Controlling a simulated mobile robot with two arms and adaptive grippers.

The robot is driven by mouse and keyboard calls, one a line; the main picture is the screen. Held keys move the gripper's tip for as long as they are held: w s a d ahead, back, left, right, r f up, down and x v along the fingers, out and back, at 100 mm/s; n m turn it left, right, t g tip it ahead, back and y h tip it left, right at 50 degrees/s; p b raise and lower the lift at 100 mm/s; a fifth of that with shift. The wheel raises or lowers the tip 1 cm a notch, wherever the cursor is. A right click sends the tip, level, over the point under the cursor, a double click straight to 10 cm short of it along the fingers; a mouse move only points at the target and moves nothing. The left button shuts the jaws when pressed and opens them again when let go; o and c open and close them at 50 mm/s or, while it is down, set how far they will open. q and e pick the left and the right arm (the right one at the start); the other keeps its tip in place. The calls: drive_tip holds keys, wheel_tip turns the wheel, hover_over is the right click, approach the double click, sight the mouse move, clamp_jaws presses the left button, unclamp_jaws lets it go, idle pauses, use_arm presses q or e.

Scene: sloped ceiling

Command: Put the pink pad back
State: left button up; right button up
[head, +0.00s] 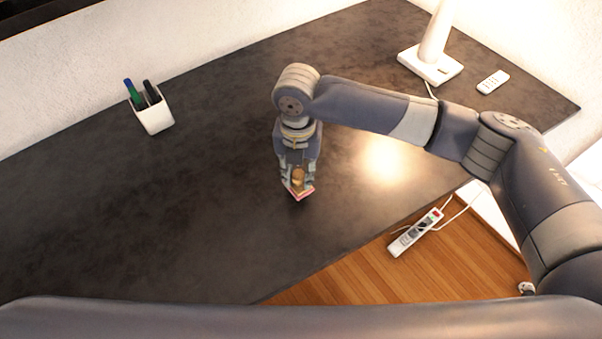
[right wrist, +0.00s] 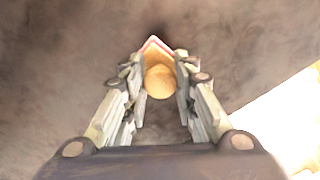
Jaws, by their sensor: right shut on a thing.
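The pink pad (head: 303,195) is a small square with a pinkish-red edge, topped by a tan rounded knob (head: 298,176). My right gripper (head: 298,184) points down over the dark table and is shut on this knob, with the pad beneath the fingertips. In the right wrist view, the knob (right wrist: 160,82) sits between the fingers of my right gripper (right wrist: 160,78), and a corner of the pink edge (right wrist: 153,42) shows beyond it. I cannot tell whether the pad touches the table. My left gripper is not in view.
The dark table (head: 210,220) is mostly bare. A white cup of pens (head: 153,112) stands at the back left. A white lamp (head: 430,64) and a remote (head: 492,82) are at the back right. A power strip (head: 415,232) lies below, past the table's front edge.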

sight(301, 171)
drive_tip(key=shift+w+d+f, duration=0.1)
drive_tip(key=shift+w+d, duration=0.2)
drive_tip(key=shift+w, duration=0.05)
wheel_tip(301, 171, down, 3)
drive_tip(key=shift+p, duration=0.5)
drive_tip(key=shift+f, duration=0.2)
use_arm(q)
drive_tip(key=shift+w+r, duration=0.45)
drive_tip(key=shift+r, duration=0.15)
use_arm(e)
drive_tip(key=o, duration=0.9)
drive_tip(key=shift+o, duration=0.2)
use_arm(q)
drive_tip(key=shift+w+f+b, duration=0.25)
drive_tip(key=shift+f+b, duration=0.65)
drive_tip(key=shift+b, duration=0.05)
use_arm(e)
wheel_tip(301, 171, up, 12)
drive_tip(key=shift+r, duration=0.1)
